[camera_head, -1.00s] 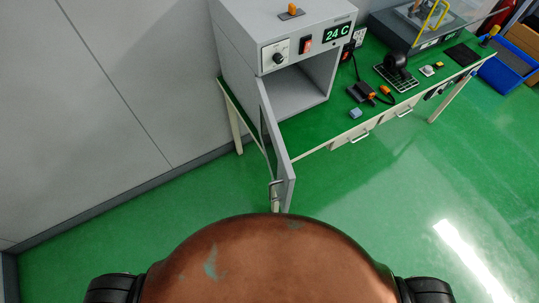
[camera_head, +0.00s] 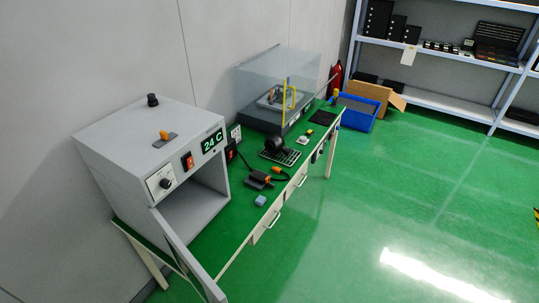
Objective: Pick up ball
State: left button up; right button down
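I cannot make out a ball in the head view. Neither of my grippers is in view. The closest round shapes are a black rounded device (camera_head: 276,145) by a dark grid plate on the green table, and a small black knob (camera_head: 152,100) on top of the grey oven (camera_head: 130,150). The oven reads 24 C and its door (camera_head: 188,258) stands open. The part of its inside that shows looks empty.
The green-topped table (camera_head: 236,205) runs along the wall, with drawers in front. A clear-walled case (camera_head: 262,85) stands toward its far end. Beyond are a blue bin (camera_head: 357,118), a cardboard box (camera_head: 372,93) and shelves (camera_head: 440,97).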

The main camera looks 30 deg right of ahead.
aim_at(274, 143)
jog(key=z, duration=0.05)
jog(key=k, duration=0.5)
jog(key=z, duration=2.1)
jog(key=i, duration=2.3)
jog(key=u, duration=2.4)
